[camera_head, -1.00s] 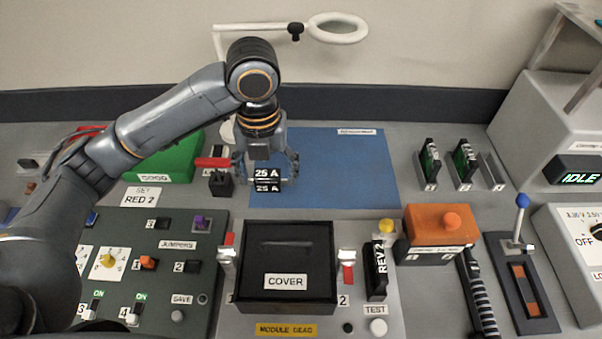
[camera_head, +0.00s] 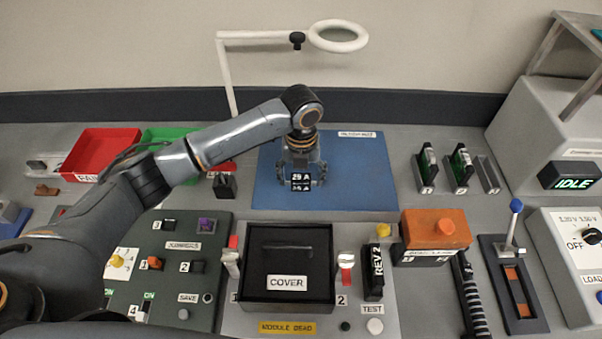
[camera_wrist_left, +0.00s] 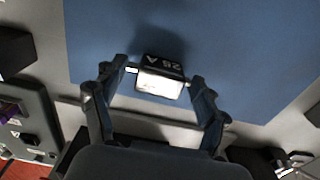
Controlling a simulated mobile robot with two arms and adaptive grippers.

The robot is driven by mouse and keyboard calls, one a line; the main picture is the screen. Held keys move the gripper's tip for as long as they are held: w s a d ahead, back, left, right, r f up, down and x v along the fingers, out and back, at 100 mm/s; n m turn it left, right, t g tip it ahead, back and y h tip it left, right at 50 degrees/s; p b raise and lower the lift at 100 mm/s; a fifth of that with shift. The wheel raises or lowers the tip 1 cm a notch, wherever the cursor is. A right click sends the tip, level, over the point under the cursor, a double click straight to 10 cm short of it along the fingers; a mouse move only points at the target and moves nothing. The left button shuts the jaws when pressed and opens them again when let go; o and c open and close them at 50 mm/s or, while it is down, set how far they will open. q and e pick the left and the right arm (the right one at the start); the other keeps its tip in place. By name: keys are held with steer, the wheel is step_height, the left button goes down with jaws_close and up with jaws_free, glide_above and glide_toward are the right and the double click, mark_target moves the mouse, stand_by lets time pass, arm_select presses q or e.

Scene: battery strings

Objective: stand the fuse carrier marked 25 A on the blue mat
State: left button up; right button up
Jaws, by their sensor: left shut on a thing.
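The fuse carrier marked 25 A (camera_head: 301,183) is a small black block with white lettering, between the fingers of my left gripper (camera_head: 301,176). The gripper is shut on it, over the front middle of the blue mat (camera_head: 365,170). In the left wrist view the carrier (camera_wrist_left: 161,78) sits upright-looking between the two fingertips (camera_wrist_left: 160,80), its pale face towards the camera, with the mat (camera_wrist_left: 235,40) behind it. I cannot tell whether its bottom touches the mat. My right gripper is not in view.
The black cover box (camera_head: 287,265) stands in front of the mat. A black switch block (camera_head: 224,186) is just left of it. The mat's right side is clear. A magnifier (camera_head: 338,36) rises behind.

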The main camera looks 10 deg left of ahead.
mark_target(301, 177)
arm_select(q)
steer(key=shift+f, duration=0.1)
steer(key=o, duration=0.8)
steer(key=shift+f, duration=0.1)
steer(key=o, duration=0.4)
steer(key=shift+o, duration=0.2)
step_height(301, 177, up, 12)
steer(key=b, duration=0.2)
steer(key=shift+r, duration=0.2)
steer(key=shift+s+f, duration=0.1)
